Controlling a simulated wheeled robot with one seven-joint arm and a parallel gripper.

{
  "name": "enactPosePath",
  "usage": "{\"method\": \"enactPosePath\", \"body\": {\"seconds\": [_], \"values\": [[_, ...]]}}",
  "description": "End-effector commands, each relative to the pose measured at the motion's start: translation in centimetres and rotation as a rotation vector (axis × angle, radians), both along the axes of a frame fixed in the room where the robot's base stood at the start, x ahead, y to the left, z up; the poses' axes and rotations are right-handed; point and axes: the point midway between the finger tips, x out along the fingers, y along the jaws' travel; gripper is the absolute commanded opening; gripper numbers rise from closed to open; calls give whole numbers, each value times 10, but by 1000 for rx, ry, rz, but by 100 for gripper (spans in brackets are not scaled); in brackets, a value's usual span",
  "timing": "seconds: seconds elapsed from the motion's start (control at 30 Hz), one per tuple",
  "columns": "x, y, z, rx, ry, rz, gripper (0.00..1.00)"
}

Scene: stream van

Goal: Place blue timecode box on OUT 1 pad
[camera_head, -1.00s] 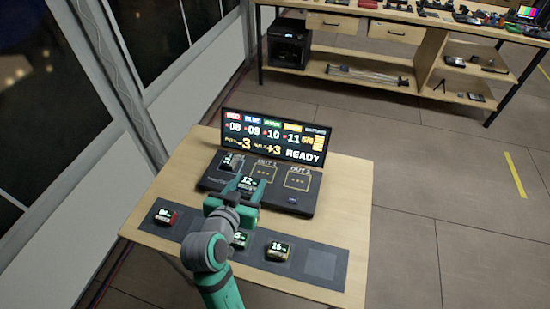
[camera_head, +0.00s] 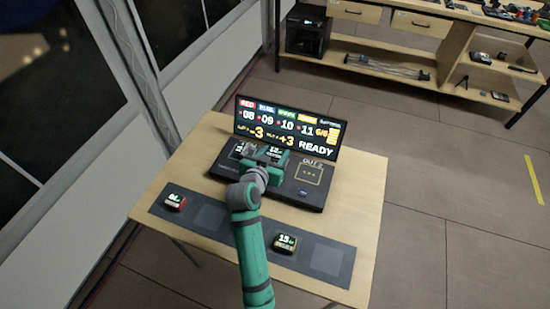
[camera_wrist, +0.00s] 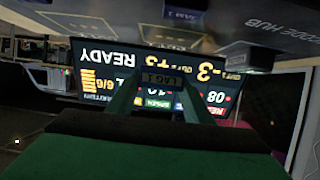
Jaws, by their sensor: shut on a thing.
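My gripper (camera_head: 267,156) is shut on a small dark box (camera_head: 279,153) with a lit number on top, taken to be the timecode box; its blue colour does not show. It is over the middle of the dark hub (camera_head: 293,193), around the OUT 1 pad, which my gripper and the box hide. I cannot tell whether the box touches the pad. In the wrist view the box (camera_wrist: 161,77) sits between the two fingers (camera_wrist: 160,92). The OUT 2 pad (camera_head: 308,174) to the right is empty.
Another box (camera_head: 239,150) stands on the hub's left pad. A lit screen (camera_head: 290,127) reading READY rises behind. On the front mat (camera_head: 208,217) are a red box (camera_head: 175,202) and a yellowish box (camera_head: 285,243). My arm hides part of the mat.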

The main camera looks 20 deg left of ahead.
Motion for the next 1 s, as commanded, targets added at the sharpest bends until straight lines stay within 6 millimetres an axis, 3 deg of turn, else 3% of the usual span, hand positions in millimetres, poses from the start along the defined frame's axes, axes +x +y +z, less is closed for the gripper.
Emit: {"method": "enactPosePath", "body": {"seconds": [0.27,0.5,0.87,0.9,0.97,1.0], "values": [[11,5,-15,0,0,5,22],[11,2,-44,-1,1,1,22],[13,-3,-47,0,0,-6,22],[12,-2,-47,0,0,-4,54],[12,0,-47,1,0,-1,65],[12,1,-47,0,0,0,65]]}}
